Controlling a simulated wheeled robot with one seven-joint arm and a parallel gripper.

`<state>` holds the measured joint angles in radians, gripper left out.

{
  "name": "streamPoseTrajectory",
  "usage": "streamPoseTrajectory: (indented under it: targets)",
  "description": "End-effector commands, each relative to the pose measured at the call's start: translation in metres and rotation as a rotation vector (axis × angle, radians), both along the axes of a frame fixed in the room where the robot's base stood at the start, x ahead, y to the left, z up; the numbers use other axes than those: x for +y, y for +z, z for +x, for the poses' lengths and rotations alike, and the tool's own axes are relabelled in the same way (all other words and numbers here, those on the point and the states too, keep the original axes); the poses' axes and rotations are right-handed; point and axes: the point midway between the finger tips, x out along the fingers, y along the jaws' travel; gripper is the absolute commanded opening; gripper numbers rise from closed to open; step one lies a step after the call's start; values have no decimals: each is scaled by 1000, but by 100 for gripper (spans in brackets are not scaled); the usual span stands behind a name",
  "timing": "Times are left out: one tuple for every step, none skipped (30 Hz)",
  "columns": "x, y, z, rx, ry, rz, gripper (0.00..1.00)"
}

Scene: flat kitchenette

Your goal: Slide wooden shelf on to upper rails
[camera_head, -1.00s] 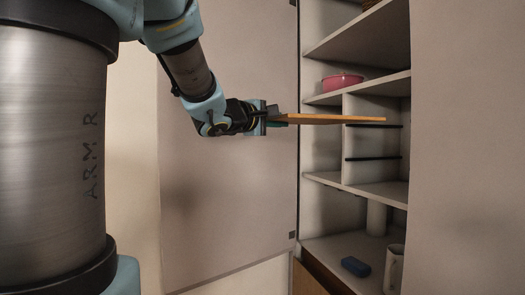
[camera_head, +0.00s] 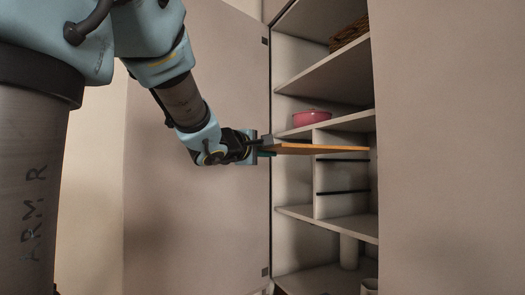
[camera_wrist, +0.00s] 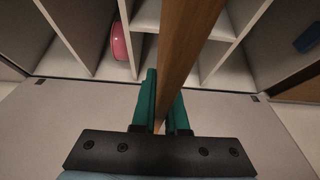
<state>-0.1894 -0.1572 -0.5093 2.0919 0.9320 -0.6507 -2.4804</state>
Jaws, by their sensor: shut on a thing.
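My gripper (camera_head: 264,146) is shut on the left end of a thin wooden shelf (camera_head: 315,149) and holds it roughly level in front of the open cabinet. In the wrist view the wooden shelf (camera_wrist: 186,45) stands edge-on between the green fingers of my gripper (camera_wrist: 164,100). Inside the cabinet compartment are two dark rails, the upper rail (camera_head: 343,160) and the lower rail (camera_head: 343,191). The shelf shows a little above the upper rail in the head view. Its far end lies near the compartment; whether it is inside, I cannot tell.
A pink pot (camera_head: 311,117) stands on a cabinet shelf above and to the left, also seen in the wrist view (camera_wrist: 119,42). A wicker basket (camera_head: 349,33) sits at the top. A blue object (camera_wrist: 307,38) shows at right in the wrist view. Cabinet panels flank the opening.

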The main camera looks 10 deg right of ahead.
Motion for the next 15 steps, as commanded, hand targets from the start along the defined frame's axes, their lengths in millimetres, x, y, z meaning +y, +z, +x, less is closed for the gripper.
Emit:
streamPoseTrajectory:
  targets:
    - [-3,1,1,-1,-1,-1,0]
    - [-5,1,1,-1,-1,-2,0]
    - [-8,1,1,-1,-1,-4,0]
    - [-9,1,2,-1,-1,-4,0]
    - [-12,1,2,-1,-1,-3,0]
    - [-14,1,3,-2,-1,-2,0]
    - [-16,1,3,-1,0,-3,0]
    - [-18,0,4,-1,0,-4,0]
    - [-21,0,4,-1,-1,-2,0]
    - [-23,0,4,-1,-2,-1,0]
    - [-25,0,5,-1,-1,-3,0]
    - [-27,0,5,-1,-1,-4,0]
    - [-29,0,6,-1,-1,-3,0]
    - [-31,0,6,-1,-1,-1,0]
    - [-34,0,6,-2,-1,-2,0]
